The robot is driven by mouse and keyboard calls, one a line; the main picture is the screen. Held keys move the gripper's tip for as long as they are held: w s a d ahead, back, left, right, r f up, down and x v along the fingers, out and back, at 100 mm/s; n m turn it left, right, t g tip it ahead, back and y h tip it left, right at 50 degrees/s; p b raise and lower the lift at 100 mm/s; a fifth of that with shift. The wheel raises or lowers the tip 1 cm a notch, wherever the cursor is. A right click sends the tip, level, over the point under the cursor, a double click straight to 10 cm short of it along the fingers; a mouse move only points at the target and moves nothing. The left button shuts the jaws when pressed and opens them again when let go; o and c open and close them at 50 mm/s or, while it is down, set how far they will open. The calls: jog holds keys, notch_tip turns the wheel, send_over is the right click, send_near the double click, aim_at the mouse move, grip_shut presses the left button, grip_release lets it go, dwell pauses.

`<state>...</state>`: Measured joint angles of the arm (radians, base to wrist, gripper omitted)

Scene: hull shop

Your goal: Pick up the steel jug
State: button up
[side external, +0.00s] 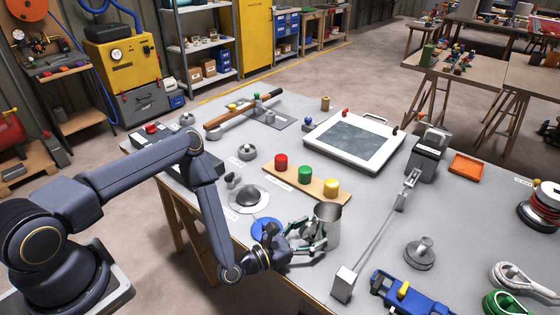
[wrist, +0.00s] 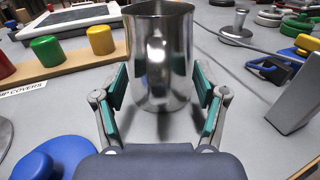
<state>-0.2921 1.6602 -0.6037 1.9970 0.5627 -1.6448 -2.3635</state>
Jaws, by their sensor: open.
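The steel jug (side external: 327,224) stands upright on the grey table near its front edge. It is a shiny, open-topped metal cylinder. My gripper (side external: 312,238) is low over the table at the jug's left side. In the wrist view my gripper (wrist: 161,95) is open, with one green-padded finger on each side of the jug's lower body. Gaps show between the pads and the jug, so the fingers look apart from it.
A wooden board (side external: 312,183) with red, green and yellow knobs lies behind the jug. A blue disc (side external: 266,229) lies left of my gripper. A metal bar with a block (side external: 344,284) stands to the right. A blue clamp-like tool (side external: 413,293) lies at the front right.

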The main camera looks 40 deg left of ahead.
jog(key=c, duration=1.3)
grip_shut()
jog(key=shift+r, duration=0.2)
